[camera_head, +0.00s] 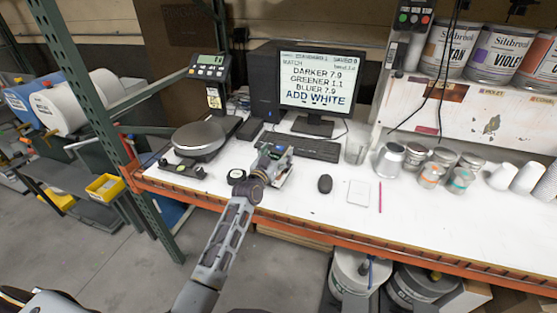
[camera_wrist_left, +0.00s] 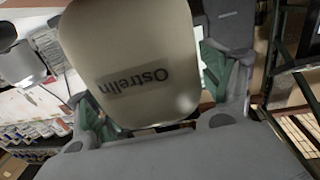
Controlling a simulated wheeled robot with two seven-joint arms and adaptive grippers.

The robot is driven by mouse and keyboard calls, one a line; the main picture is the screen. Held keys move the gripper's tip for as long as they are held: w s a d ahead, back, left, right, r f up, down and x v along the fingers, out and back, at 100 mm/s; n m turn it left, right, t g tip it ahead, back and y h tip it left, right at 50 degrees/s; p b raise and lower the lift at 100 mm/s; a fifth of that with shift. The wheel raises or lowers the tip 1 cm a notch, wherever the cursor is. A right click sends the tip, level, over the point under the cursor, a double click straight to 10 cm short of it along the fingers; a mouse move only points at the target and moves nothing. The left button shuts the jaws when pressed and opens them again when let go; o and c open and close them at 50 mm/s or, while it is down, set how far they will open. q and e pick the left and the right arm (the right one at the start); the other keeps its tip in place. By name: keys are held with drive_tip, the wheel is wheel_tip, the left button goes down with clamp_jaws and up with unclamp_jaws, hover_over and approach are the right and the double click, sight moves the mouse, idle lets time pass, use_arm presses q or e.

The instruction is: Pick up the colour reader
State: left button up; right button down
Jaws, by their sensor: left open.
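My left gripper (camera_head: 274,156) is over the white bench in front of the keyboard, its arm reaching in from the lower left. In the left wrist view a rounded beige body marked "Ostrelin" (camera_wrist_left: 135,62), which looks like the colour reader, lies between the two spread fingers. The jaws are open around it; I cannot tell whether a finger touches it. In the head view the gripper hides most of it, and only a pale part (camera_head: 284,179) shows beside the fingers. My right gripper is not in view.
A small black round item (camera_head: 237,176) sits left of the gripper, near a scale (camera_head: 199,138). The monitor (camera_head: 322,88) and keyboard (camera_head: 318,149) stand behind. A mouse (camera_head: 325,184), white pad (camera_head: 358,193), pink pencil (camera_head: 380,196) and several cans (camera_head: 390,160) are to the right.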

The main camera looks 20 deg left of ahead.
use_arm(q)
drive_tip(key=c, duration=1.4)
drive_tip(key=shift+r, duration=0.15)
drive_tip(key=shift+c, duration=0.8)
